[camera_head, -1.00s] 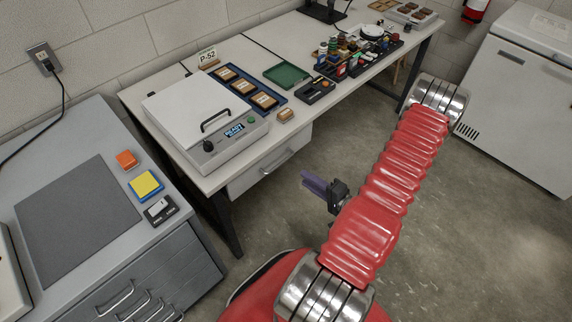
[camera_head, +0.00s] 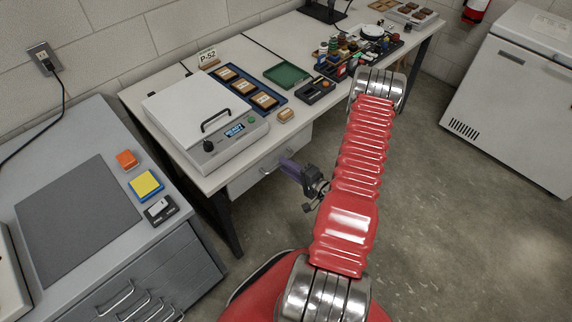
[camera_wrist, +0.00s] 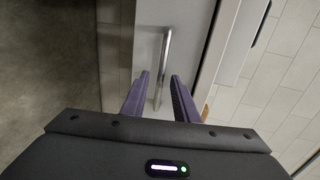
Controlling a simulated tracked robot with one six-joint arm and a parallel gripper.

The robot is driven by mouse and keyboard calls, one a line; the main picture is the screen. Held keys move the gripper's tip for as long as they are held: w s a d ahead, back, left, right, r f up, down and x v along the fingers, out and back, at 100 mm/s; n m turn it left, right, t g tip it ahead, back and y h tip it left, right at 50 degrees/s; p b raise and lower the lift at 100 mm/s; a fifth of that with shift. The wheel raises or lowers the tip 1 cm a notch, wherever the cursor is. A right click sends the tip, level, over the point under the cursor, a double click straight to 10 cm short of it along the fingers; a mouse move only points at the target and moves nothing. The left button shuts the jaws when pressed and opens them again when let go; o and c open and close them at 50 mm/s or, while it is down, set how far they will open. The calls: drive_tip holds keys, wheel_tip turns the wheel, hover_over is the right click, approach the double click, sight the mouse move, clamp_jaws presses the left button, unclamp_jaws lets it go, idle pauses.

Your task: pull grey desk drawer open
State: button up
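The grey desk drawer (camera_head: 243,184) is under the white bench top, and its front looks flush and shut. Its bar handle (camera_head: 267,170) is partly covered by my gripper in the head view. My gripper (camera_head: 287,165) has purple fingers pointing at the drawer front. In the wrist view the drawer front (camera_wrist: 190,45) fills the middle, and the metal handle (camera_wrist: 166,45) runs lengthwise into the gap between my fingers (camera_wrist: 160,77). The fingers stand apart on either side of the handle. I cannot tell whether they touch it.
A grey cabinet (camera_head: 165,262) with several handled drawers stands at the left. A dark bench leg (camera_head: 226,222) is left of the drawer. A white heating unit (camera_head: 205,120) and trays sit on the bench top. A white chest (camera_head: 515,95) stands at the right. The floor (camera_head: 455,215) between is clear.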

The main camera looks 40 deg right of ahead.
drive_tip(key=shift+w+f, duration=0.1)
drive_tip(key=shift+w, duration=0.55)
drive_tip(key=shift+c, duration=0.3)
clamp_jaws()
